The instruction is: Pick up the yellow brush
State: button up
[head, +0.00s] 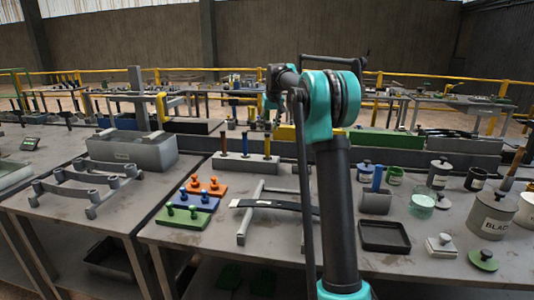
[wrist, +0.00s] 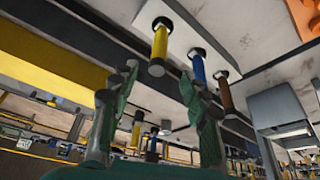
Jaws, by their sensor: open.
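The yellow brush (head: 267,143) stands upright in a pale block (head: 243,164) in the head view, to the right of a blue brush (head: 245,142) and a brown brush (head: 223,142). In the wrist view the yellow brush (wrist: 159,42) hangs from the top, because the picture is upside down. There the blue brush (wrist: 198,68) and brown brush (wrist: 225,95) are to its right. My gripper (wrist: 159,75) is open and empty, with the yellow brush's handle end showing between and beyond its green fingertips. I cannot tell the remaining distance. My arm hides the gripper's fingers in the head view.
Orange, blue and green blocks with knobs (head: 190,203) lie in front of the pale block. A metal rack with a dark strip (head: 272,206) is to their right. A grey bin (head: 132,152) stands on the left table. Jars and a black tray (head: 384,236) crowd the right side.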

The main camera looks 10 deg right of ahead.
send_over(267, 157)
jog(key=w, duration=0.1)
notch_tip(267, 157, down, 10)
jog(key=shift+d+f, duration=0.15)
jog(key=shift+c, duration=0.2)
grip_shut()
